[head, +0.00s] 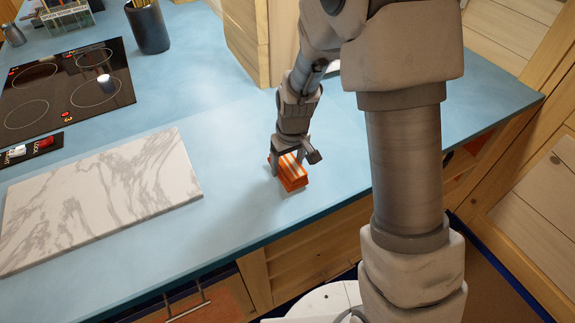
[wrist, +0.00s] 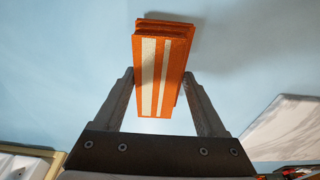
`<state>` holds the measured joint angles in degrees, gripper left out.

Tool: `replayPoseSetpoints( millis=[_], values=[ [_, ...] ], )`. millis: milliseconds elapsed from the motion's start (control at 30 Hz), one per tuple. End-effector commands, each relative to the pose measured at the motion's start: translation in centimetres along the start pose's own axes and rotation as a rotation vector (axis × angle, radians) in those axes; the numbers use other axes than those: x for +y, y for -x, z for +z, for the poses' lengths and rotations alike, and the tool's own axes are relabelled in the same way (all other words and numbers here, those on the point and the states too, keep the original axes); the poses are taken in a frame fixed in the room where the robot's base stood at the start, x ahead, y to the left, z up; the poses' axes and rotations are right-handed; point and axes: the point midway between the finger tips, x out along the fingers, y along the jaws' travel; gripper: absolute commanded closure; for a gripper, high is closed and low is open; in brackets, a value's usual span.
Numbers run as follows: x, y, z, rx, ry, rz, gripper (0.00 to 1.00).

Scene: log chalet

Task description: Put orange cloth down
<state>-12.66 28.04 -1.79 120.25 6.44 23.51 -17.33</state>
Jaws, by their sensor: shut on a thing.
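The orange cloth (head: 291,174) is a folded block with pale stripes. It is at the blue counter (head: 240,205) near its front edge, right of the marble board; whether it touches the surface is hard to tell. My gripper (head: 290,160) points down at it with a finger on either side. In the wrist view the cloth (wrist: 165,75) sits between the two fingers of my gripper (wrist: 163,90), which is shut on it. The blue surface fills the background there.
A white marble board (head: 100,195) lies left of the cloth. Behind it are a black cooktop (head: 65,85) and a dark utensil cup (head: 147,30). A wooden cabinet (head: 245,40) stands behind my arm. The counter around the cloth is clear.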

Motion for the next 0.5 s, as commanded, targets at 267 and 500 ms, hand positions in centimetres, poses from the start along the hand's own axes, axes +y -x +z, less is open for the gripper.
replayPoseSetpoints(
  millis=[267,500],
  values=[
    [0.04,-1.14,0.12,0.002,0.001,0.001,0.79],
    [0.05,-1.53,0.19,0.002,0.001,0.001,0.25]
  ],
)
